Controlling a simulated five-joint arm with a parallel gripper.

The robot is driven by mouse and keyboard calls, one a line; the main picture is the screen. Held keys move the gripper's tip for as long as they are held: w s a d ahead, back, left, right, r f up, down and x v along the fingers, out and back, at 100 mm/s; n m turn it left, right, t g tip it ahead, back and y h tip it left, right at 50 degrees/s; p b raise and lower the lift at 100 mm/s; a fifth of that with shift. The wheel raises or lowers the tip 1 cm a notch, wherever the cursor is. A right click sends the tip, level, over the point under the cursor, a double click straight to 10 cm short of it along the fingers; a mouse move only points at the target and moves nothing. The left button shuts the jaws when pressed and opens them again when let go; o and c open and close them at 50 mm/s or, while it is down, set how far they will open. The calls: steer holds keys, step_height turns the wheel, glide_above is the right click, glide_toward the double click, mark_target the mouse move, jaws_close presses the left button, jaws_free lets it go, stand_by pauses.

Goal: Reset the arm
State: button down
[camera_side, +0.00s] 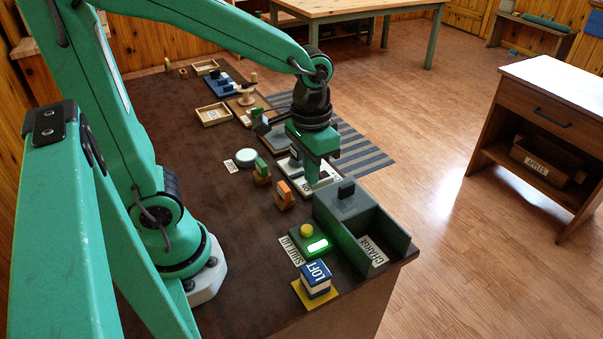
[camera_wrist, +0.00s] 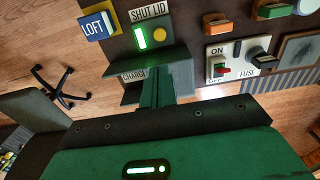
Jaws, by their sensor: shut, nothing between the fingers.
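My teal-green gripper (camera_side: 313,180) points down over the far right part of the dark brown table (camera_side: 195,130). Its fingers are together with nothing seen between them. In the side view they hang in front of the white fuse switch plate (camera_side: 327,177), just behind the grey-green charge box. I cannot tell their exact height.
The charge box (camera_side: 400,237) stands at the table's right edge. Beside it are a lit green light (camera_side: 317,246), a yellow button (camera_side: 306,230) and a blue-white LOFT block (camera_side: 315,277) on a yellow pad. The table's left middle is clear.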

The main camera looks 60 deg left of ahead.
steer(key=s+a+r+t, duration=0.4)
steer(key=s+r+t, duration=0.1)
steer(key=r, duration=0.3)
steer(key=shift+a, duration=0.1)
stand_by(1.3)
